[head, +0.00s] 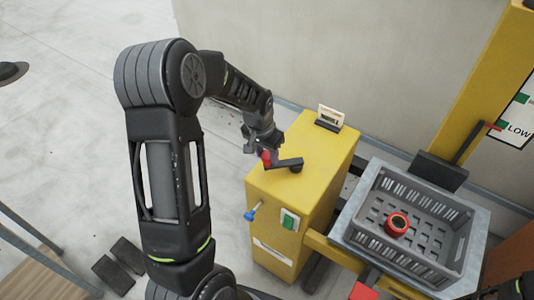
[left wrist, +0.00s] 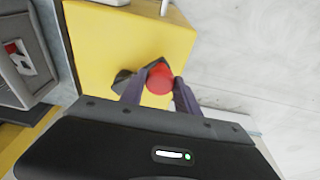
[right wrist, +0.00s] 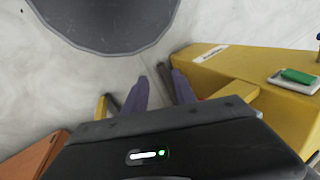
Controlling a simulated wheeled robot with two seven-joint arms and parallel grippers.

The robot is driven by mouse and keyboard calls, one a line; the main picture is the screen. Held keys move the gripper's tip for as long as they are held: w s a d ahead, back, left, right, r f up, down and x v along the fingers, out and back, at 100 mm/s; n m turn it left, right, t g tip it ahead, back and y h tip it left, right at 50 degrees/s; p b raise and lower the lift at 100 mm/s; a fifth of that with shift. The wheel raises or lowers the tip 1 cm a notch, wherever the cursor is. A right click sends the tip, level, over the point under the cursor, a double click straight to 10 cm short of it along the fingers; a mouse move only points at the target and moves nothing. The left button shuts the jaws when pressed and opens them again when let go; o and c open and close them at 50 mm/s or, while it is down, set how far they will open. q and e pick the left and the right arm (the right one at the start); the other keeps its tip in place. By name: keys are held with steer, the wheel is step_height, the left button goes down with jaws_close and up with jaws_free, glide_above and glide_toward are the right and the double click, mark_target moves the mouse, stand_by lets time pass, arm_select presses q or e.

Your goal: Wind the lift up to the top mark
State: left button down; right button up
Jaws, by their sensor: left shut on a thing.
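The yellow winch box (head: 318,170) stands in the middle of the head view, with a dark crank arm (head: 288,163) and red knob (head: 266,158) on its top. My left gripper (head: 264,150) is shut on the red knob, which shows between its fingers in the left wrist view (left wrist: 159,80). The lift's grey platform (head: 352,222) carries a grey crate (head: 398,262) beside the yellow mast (head: 487,75). A red pointer (head: 489,125) sits near the LOW mark (head: 519,130); the top mark is out of view. My right gripper (right wrist: 160,76) is open and empty.
A red round item (head: 397,223) lies in the crate. The box front has a blue-tipped lever (head: 251,214) and a green switch (head: 290,219). A small sign (head: 331,117) stands on its top. A wall (head: 330,60) rises behind; the floor at left is mostly clear.

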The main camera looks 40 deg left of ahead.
arm_select(q)
steer(key=shift+d, duration=0.1)
steer(key=shift+s+d, duration=0.5)
steer(key=shift+d, duration=0.05)
steer(key=shift+s+d, duration=0.2)
steer(key=shift+d+f, duration=0.1)
steer(key=shift+d, duration=0.05)
steer(key=shift+s+d, duration=0.5)
steer(key=shift+d, duration=0.3)
steer(key=shift+d, duration=0.1)
steer(key=shift+s+d, duration=0.25)
steer(key=shift+d, duration=0.65)
